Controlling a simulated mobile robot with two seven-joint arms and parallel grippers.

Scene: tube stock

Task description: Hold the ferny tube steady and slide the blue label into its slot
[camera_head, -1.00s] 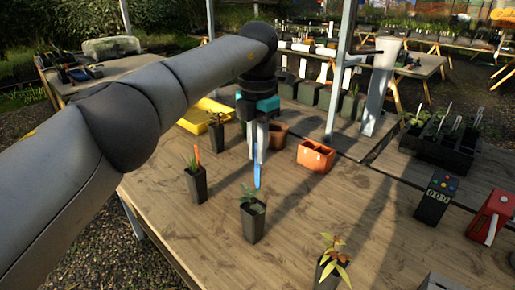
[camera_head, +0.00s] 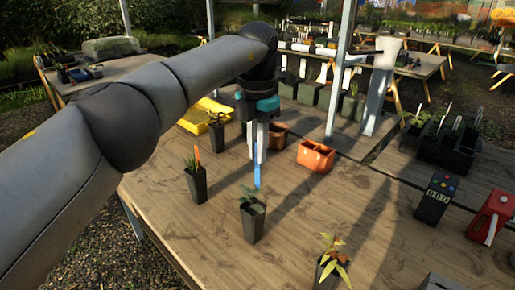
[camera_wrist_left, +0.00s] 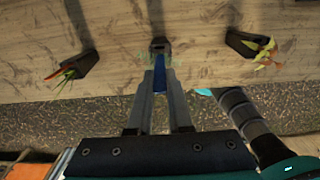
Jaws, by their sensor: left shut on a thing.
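The ferny tube (camera_head: 252,223), a dark square pot with a blue-green plant, stands upright on the wooden table in the head view. It also shows at the top middle of the left wrist view (camera_wrist_left: 160,43). My left gripper (camera_head: 258,158) points down above it, shut on the upper part of the blue label (camera_head: 257,175). The label hangs upright, its lower end at the plant's leaves. I cannot tell whether it touches the tube; the slot cannot be made out. My right gripper is not in view.
A tube with an orange label (camera_head: 197,184) stands to the left, and a yellow-leaved tube (camera_head: 326,273) to the front right. An orange pot (camera_head: 315,157), a brown pot (camera_head: 279,134) and a yellow tray (camera_head: 196,122) are behind. Bare table lies right of the ferny tube.

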